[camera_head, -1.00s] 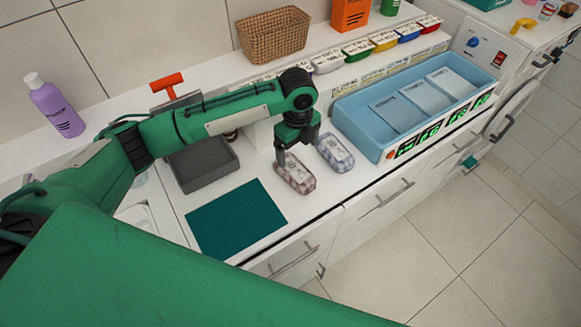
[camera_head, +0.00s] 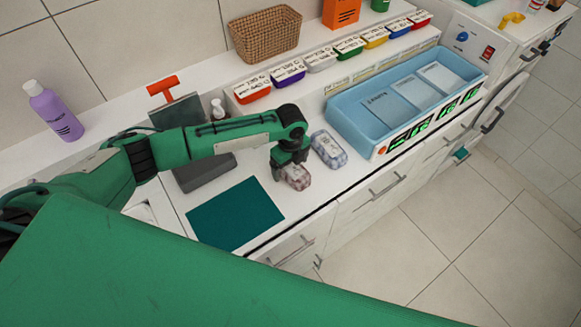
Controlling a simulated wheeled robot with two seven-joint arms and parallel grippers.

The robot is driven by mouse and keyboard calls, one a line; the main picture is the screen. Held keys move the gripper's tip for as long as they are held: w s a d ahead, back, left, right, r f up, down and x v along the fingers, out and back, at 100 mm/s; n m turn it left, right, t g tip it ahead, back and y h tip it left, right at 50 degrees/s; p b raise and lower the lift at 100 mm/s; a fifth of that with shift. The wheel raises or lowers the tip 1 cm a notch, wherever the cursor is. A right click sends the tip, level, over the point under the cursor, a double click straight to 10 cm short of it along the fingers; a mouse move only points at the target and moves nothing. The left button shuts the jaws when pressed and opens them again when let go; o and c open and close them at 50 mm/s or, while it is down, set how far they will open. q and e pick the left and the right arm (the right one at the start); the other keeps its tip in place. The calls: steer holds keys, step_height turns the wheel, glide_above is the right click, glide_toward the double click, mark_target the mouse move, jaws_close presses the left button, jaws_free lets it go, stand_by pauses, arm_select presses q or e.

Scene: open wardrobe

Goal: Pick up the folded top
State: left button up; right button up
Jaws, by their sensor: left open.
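A reddish checked folded bundle (camera_head: 298,179) with a pale label lies on the white counter. A blue-grey checked folded bundle (camera_head: 329,150) lies just to its right. I cannot tell from the picture which is the top. My left gripper (camera_head: 289,170) points down over the reddish bundle, open, and hides its back left part. Its fingertips are partly hidden, so I cannot tell whether they touch the bundle. My right gripper is not in view.
A teal mat (camera_head: 235,214) lies in front of a dark grey tray (camera_head: 205,172). A blue bin (camera_head: 352,121) with labelled dividers stands at the right. Coloured labelled boxes (camera_head: 289,73) line the raised ledge behind. A wicker basket (camera_head: 264,36) and a purple bottle (camera_head: 53,112) stand further back.

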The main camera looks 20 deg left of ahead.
arm_select(q)
steer(key=shift+f, duration=1.15)
steer(key=c, duration=1.1)
steer(key=shift+r, duration=0.1)
steer(key=shift+c, duration=0.2)
